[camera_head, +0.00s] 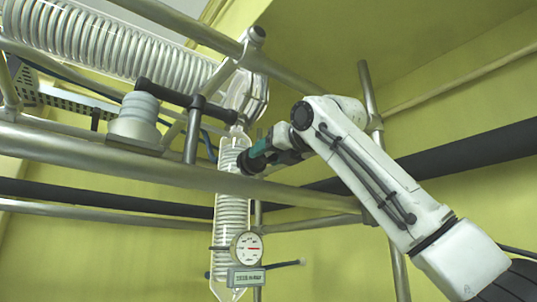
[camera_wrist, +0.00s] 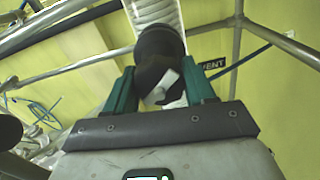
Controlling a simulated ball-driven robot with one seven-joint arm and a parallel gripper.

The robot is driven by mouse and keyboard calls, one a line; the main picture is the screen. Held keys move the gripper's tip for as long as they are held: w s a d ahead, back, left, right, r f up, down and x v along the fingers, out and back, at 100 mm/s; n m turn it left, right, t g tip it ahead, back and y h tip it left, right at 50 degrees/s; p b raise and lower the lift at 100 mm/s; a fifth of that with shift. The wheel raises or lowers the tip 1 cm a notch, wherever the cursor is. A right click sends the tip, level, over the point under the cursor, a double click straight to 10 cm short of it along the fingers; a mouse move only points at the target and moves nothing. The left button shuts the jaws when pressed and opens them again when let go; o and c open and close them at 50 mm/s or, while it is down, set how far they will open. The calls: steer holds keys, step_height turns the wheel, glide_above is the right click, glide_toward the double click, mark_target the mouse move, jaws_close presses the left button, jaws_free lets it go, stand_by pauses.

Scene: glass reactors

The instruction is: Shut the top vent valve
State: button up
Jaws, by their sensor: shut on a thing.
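The top vent valve shows in the wrist view as a dark round body (camera_wrist: 160,42) with a small light-grey piece on its near face. A black "VENT" label (camera_wrist: 211,65) is just right of it, partly hidden by a finger. My gripper (camera_wrist: 158,78) has its two green fingers on either side of the valve's near part and is shut on it. In the head view my gripper (camera_head: 257,156) reaches the valve (camera_head: 243,163) beside the glass column from the right. The valve's exact turn angle is hard to read.
A coiled glass column (camera_head: 232,210) stands right behind the valve, with a dial gauge (camera_head: 247,248) lower down. A metal frame rail (camera_head: 150,172) crosses in front. A large glass coil (camera_head: 110,45) lies above left.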

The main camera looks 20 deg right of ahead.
steer(key=shift+c, duration=0.9)
